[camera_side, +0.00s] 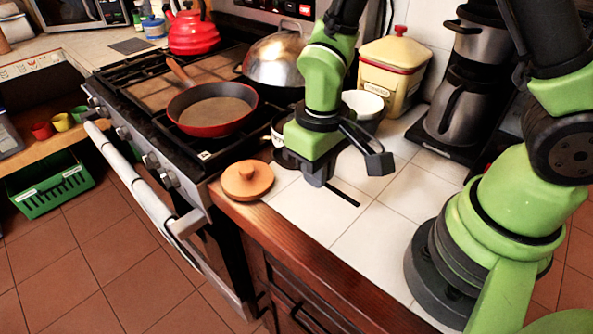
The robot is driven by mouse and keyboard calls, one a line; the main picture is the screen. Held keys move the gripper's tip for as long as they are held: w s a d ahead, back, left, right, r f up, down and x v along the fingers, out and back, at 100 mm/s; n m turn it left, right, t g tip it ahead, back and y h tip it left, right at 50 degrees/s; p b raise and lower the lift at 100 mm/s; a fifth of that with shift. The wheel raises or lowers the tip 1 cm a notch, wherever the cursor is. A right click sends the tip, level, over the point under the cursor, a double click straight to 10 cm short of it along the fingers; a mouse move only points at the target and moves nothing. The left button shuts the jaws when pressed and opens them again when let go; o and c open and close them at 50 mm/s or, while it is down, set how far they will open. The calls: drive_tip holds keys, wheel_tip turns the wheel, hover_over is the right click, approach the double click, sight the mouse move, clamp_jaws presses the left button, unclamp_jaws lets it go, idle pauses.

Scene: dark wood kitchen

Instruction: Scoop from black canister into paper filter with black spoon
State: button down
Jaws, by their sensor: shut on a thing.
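My gripper (318,174) points down low over the white tiled counter, near the wooden edge. It is shut on the black spoon (346,194), whose thin dark length shows to the lower right of the fingers. The fingers hide the rest of the spoon, and I cannot tell whether it touches the tiles. A dark canister (280,154) stands just behind and left of my gripper, mostly hidden by it; its contents do not show. The white paper filter (362,103) sits in a dark holder behind and right of my gripper.
A round wooden lid (247,181) lies at the counter's front left corner. The stove with a red pan (212,110) is at left. A cream tin (392,72) and a coffee machine (462,100) stand behind.

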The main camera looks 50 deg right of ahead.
drive_tip(key=w+d+r+m+t+y, duration=0.2)
drive_tip(key=w+d+r+m+y, duration=0.2)
drive_tip(key=w+m, duration=0.65)
drive_tip(key=w+d+r+m+t+y, duration=0.25)
drive_tip(key=w+d+r+m, duration=0.35)
drive_tip(key=m, duration=0.8)
drive_tip(key=shift+f, duration=4.7)
wheel_tip(320, 180, up, 7)
drive_tip(key=w+a+g+h, duration=0.1)
drive_tip(key=g+h, duration=0.1)
drive_tip(key=shift+w+a+f, duration=0.2)
drive_tip(key=shift+w+a, duration=0.1)
drive_tip(key=shift+n+h, duration=0.25)
